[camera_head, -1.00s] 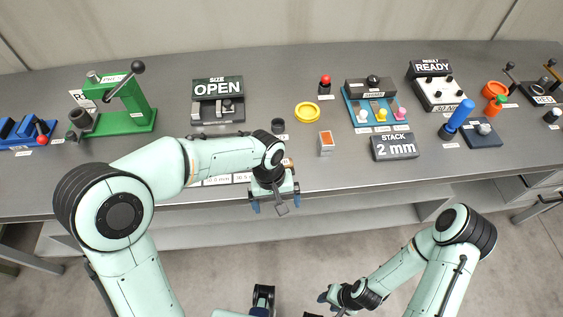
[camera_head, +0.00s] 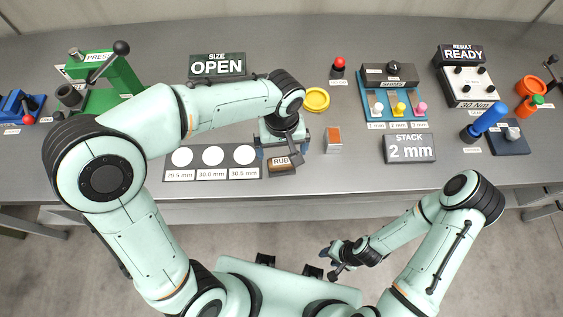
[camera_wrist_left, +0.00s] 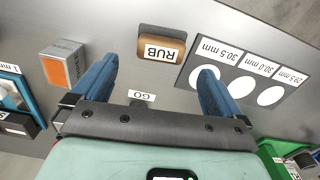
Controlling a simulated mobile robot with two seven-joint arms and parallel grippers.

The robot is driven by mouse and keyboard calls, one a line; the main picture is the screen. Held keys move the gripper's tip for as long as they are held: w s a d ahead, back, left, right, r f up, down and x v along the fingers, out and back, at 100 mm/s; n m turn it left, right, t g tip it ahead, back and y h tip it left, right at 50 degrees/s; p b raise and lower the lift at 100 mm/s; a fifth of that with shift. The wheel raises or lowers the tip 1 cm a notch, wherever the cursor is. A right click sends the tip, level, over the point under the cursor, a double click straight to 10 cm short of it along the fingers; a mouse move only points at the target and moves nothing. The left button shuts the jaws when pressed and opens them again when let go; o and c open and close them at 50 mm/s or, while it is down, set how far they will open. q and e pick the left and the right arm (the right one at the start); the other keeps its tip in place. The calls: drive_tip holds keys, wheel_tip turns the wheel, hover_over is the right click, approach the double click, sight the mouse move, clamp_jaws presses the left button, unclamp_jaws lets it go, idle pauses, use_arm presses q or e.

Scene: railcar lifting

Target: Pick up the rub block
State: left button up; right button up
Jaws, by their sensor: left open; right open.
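The rub block (camera_head: 282,164) is a small brown block labelled RUB, near the front edge of the table, partly covered by my left gripper in the head view. In the left wrist view the rub block (camera_wrist_left: 162,44) lies beyond and between the two blue fingertips. My left gripper (camera_head: 283,148) is open and empty above the table, and also shows in the left wrist view (camera_wrist_left: 155,75). Its fingers do not appear to touch the block. My right gripper (camera_head: 333,262) is low, in front of the table, away from the block.
A plate with three white circles (camera_head: 212,174) lies left of the block. A yellow ring (camera_head: 316,99), the STACK sign (camera_head: 409,148) and a green press (camera_head: 110,82) are further off.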

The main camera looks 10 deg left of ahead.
sight(281, 161)
use_arm(q)
drive_tip(key=shift+w+f, duration=0.2)
drive_tip(key=shift+f, duration=1.05)
drive_tip(key=f, duration=0.5)
drive_tip(key=shift+s, duration=0.25)
drive_tip(key=shift+r, duration=0.1)
drive_tip(key=c, duration=1)
